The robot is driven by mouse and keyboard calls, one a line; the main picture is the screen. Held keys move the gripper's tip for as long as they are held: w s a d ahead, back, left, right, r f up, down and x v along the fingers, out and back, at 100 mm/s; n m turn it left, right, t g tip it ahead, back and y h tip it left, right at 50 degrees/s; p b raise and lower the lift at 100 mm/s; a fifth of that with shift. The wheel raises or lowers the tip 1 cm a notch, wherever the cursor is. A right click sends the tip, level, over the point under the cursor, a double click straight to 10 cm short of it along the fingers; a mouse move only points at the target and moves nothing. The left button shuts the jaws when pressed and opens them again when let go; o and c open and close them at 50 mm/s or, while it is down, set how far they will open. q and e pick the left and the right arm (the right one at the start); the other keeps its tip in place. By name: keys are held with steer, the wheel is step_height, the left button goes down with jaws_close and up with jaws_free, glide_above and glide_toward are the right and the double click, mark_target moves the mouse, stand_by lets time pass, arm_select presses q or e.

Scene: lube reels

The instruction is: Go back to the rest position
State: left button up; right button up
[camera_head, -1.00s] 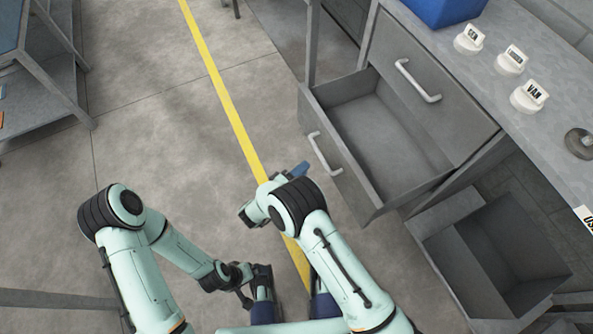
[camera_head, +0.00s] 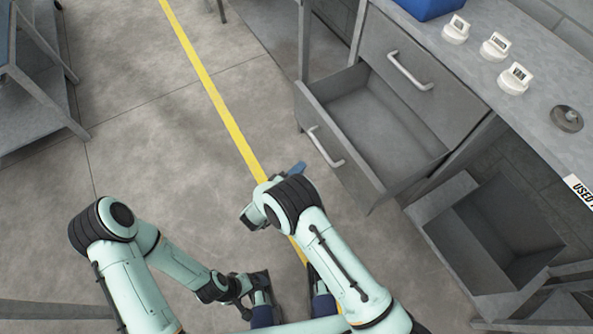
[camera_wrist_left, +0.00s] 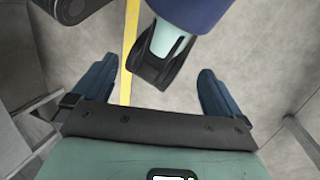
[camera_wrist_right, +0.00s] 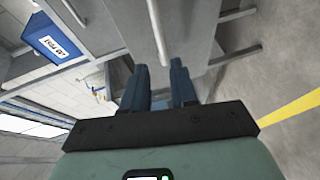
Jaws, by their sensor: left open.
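My left gripper (camera_wrist_left: 158,70) is open, with its two blue fingers wide apart. No task object shows between them; a black, teal and dark blue part of my own body lies beyond. My right gripper (camera_wrist_right: 160,74) has its blue fingers a small gap apart, with nothing held. In the head view a blue finger of the right gripper (camera_head: 297,168) shows just past my right arm's elbow, near the open drawer's front.
An open, empty drawer (camera_head: 375,125) juts from the grey workbench (camera_head: 530,100) at right. White labelled caps (camera_head: 496,46), a dark round part (camera_head: 567,118) and a blue bin (camera_head: 425,6) are on top. A grey open bin (camera_head: 490,235) sits below. Floor at left is clear, before a shelf (camera_head: 40,110).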

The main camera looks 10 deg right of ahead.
stand_by(0.3)
steer(key=s+d+f+m+g+y+p, duration=0.4)
steer(key=s+d+f+m+y+p, duration=0.1)
steer(key=s+d+f+y+p, duration=0.3)
arm_select(q)
step_height(320, 180, up, 13)
steer(key=p, duration=0.5)
steer(key=shift+g+p, duration=0.35)
steer(key=shift+g, duration=0.05)
arm_select(e)
steer(key=s+a+r+m+g+y, duration=0.1)
steer(key=s+r+m+g+y, duration=0.2)
steer(key=s, duration=0.8)
steer(key=s+a+r+m+g+y, duration=0.2)
steer(key=s+r+m+g+y, duration=0.1)
steer(key=s, duration=0.9)
step_height(320, 180, up, 2)
steer(key=shift+s+a+r+m+g+y, duration=0.15)
steer(key=shift+a+r+m+g+y, duration=0.2)
steer(key=shift+g+y, duration=0.4)
